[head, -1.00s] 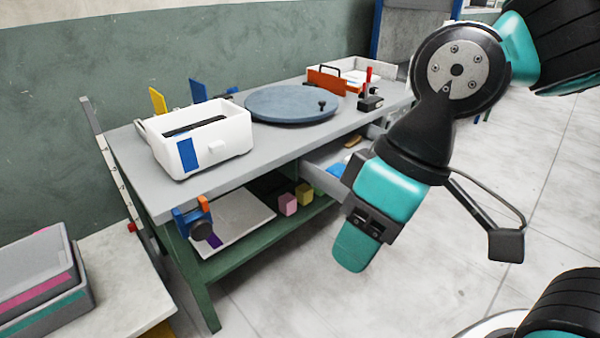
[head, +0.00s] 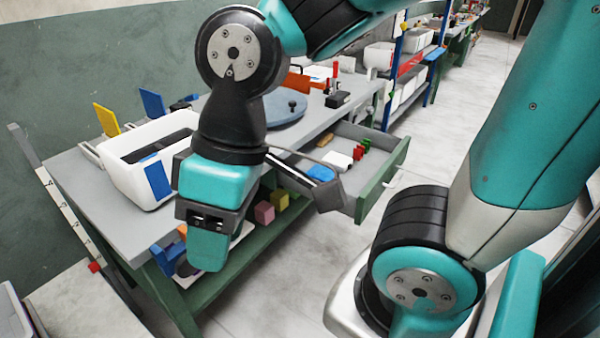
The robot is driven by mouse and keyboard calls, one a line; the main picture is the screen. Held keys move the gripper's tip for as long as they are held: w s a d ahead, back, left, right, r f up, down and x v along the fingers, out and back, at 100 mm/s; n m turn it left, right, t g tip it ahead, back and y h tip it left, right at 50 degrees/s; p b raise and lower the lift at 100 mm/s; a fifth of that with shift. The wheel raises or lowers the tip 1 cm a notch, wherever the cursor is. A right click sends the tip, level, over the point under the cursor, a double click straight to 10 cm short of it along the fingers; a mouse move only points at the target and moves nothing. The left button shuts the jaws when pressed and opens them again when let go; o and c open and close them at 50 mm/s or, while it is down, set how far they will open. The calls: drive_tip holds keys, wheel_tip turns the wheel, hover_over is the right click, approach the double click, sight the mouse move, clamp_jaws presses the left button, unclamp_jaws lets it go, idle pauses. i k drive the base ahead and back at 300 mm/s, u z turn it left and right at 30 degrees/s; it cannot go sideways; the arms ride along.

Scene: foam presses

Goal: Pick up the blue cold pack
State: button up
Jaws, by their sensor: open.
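A small flat blue piece (head: 321,173), which looks like the cold pack, lies in the open drawer (head: 374,194) under the tabletop, near the drawer's left front. My gripper (head: 207,252) hangs pointing down in front of the workbench, left of the drawer and clear of the blue piece. It is open with nothing seen in it; its far finger is mostly hidden behind the near teal one. My wrist hides part of the tabletop.
The drawer also holds a white block (head: 339,160), red pieces (head: 360,150) and a tan piece. A white bin (head: 125,172) and a round blue-grey turntable (head: 283,112) stand on the bench. Pink and yellow cubes sit on the shelf below. Floor right of the drawer is clear.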

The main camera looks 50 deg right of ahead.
sight(321, 174)
drive_tip(key=z, duration=0.2)
drive_tip(key=i, duration=0.6)
drive_tip(key=z, duration=1)
drive_tip(key=i, duration=0.4)
drive_tip(key=z, duration=0.4)
